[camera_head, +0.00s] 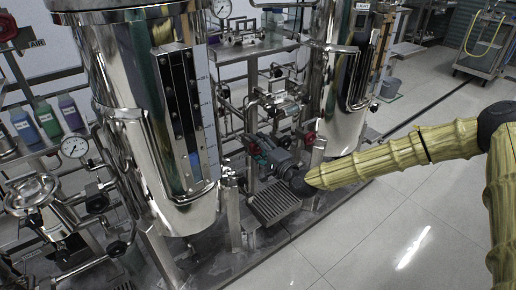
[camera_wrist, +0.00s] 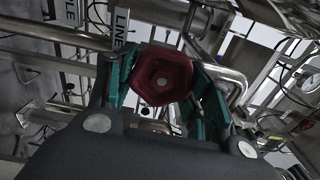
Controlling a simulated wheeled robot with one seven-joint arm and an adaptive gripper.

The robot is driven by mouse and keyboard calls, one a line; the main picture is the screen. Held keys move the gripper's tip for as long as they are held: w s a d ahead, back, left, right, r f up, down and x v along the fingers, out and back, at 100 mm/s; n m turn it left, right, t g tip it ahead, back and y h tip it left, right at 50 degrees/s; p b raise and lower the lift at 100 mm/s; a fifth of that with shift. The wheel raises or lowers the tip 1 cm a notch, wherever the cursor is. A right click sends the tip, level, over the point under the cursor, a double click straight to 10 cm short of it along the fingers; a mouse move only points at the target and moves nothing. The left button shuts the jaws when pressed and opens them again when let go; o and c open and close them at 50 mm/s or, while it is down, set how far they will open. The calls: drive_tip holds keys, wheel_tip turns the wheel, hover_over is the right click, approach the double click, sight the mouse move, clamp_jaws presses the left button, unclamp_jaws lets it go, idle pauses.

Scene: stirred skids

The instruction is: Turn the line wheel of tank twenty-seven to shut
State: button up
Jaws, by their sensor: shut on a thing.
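A dark red hand wheel (camera_wrist: 162,80) with a pale centre shows in the wrist view, next to a plate reading LINE (camera_wrist: 121,27). My gripper (camera_wrist: 165,92) has its teal fingers on either side of the wheel and is shut on it. In the head view my gripper (camera_head: 262,153) is at the low pipework between two steel tanks, and a bit of the red wheel (camera_head: 251,147) shows at its fingertips. The nearer tank (camera_head: 125,110) has a sight glass; the farther tank (camera_head: 340,90) stands behind. I cannot read a tank number.
Another red handle (camera_head: 309,139) sits right of my gripper. A ribbed grate (camera_head: 273,203) lies below it. A second plate (camera_wrist: 70,12) is partly cut off. The tiled floor at right is clear.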

drive_tip(key=shift+f, duration=0.1)
idle(0.3)
drive_tip(key=o, duration=1.1)
drive_tip(key=shift+c, duration=0.2)
drive_tip(key=v, duration=1.2)
